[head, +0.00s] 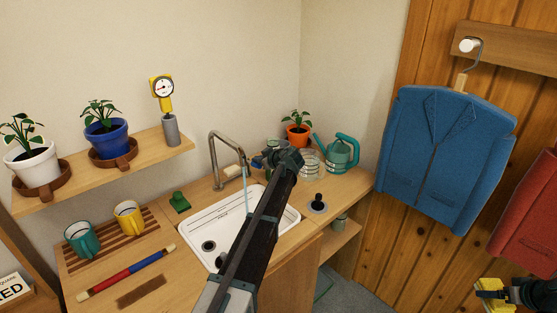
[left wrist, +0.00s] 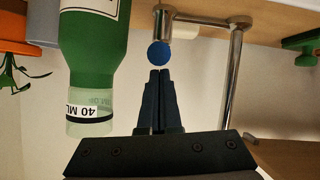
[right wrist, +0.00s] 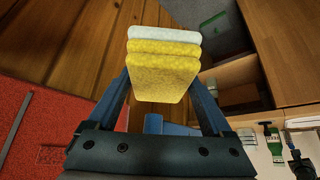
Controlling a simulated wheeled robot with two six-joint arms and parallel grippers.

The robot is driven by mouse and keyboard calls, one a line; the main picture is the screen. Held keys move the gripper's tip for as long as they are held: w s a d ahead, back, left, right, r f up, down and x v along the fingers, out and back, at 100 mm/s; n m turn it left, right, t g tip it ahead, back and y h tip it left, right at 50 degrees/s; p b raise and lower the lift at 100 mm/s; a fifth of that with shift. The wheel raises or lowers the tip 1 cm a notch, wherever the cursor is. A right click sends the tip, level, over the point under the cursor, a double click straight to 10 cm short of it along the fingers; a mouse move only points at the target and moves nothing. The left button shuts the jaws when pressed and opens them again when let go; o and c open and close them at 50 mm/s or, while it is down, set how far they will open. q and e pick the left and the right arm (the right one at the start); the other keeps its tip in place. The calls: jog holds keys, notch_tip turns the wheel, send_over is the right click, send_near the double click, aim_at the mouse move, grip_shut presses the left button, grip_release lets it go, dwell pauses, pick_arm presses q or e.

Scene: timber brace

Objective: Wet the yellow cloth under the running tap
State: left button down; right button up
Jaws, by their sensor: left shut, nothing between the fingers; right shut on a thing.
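The yellow cloth (right wrist: 165,72) is a folded stack with a whitish top layer, held between the fingers of my right gripper (right wrist: 163,95). In the head view the cloth (head: 489,297) is at the lower right corner, far from the sink. The metal tap (head: 213,150) arches over the white sink (head: 222,228), and a thin pale blue stream (head: 247,198) falls from its spout. My left gripper (left wrist: 159,72) is shut and empty, its tips close to a blue knob (left wrist: 159,53) on the tap; I cannot tell whether they touch.
A green bottle with a clear cup (left wrist: 90,112) is close beside my left gripper. A watering can (head: 341,155) and an orange-potted plant (head: 298,132) stand behind the sink. A blue jacket (head: 445,150) hangs at right. Mugs (head: 129,217) and a red-blue roller (head: 127,271) lie left.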

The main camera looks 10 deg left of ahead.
aim_at(260, 167)
pick_arm(q)
jog(key=shift+s+d+f+b, duration=0.2)
jog(key=shift+d+f+b, duration=0.05)
jog(key=shift+f+b, duration=0.45)
jog(key=shift+s+d+f+b, duration=0.15)
jog(key=shift+d+f+b, duration=0.05)
jog(key=shift+f+b, duration=0.5)
pick_arm(e)
jog(key=shift+f, duration=1.4)
pick_arm(q)
jog(key=shift+s, duration=0.1)
jog(key=shift+r, duration=0.15)
pick_arm(e)
jog(key=shift+r, duration=0.2)
